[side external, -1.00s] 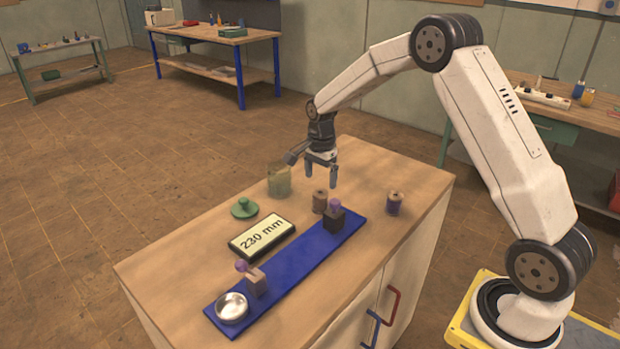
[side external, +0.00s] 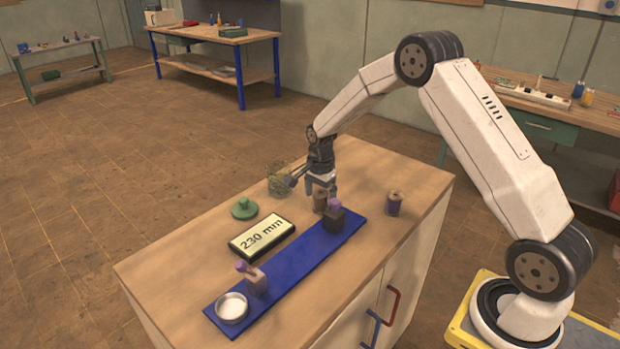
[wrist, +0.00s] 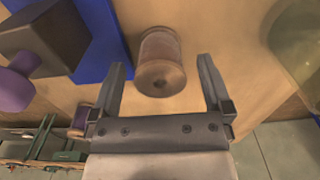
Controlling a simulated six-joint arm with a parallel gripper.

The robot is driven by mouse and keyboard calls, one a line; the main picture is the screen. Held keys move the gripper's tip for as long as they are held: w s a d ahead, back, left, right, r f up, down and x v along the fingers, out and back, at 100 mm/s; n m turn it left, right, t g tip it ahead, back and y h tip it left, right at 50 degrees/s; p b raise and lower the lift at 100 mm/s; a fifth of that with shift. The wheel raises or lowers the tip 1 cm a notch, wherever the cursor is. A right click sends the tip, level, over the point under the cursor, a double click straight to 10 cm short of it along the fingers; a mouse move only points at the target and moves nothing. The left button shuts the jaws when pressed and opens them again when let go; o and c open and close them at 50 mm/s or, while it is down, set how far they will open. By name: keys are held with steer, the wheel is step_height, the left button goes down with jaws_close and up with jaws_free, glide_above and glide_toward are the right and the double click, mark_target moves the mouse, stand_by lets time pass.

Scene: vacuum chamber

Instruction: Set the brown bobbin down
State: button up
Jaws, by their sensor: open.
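The brown bobbin (side external: 319,201) stands upright on the wooden bench top, beside the far end of the blue board. My gripper (side external: 322,188) is open and pointing down, low at the brown bobbin. In the wrist view the brown bobbin (wrist: 160,62) shows between and slightly beyond the tips of my open fingers (wrist: 163,72), with a gap on each side. The bobbin's foot is partly hidden in the side view by the dark block.
A glass jar (side external: 279,181), green lid (side external: 244,208), "230 mm" display (side external: 262,237) and purple bobbin (side external: 394,204) stand around.

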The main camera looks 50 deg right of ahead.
mark_target(320, 193)
steer(key=shift+c, duration=0.2)
jaws_close()
stand_by(0.3)
steer(key=shift+r, duration=0.2)
steer(key=shift+r, duration=0.55)
step_height(320, 193, up, 2)
steer(key=s+a+r, duration=0.3)
steer(key=s+r, duration=0.6)
steer(key=s, duration=0.4)
steer(key=shift+s+r, duration=0.3)
steer(key=shift+s, duration=0.05)
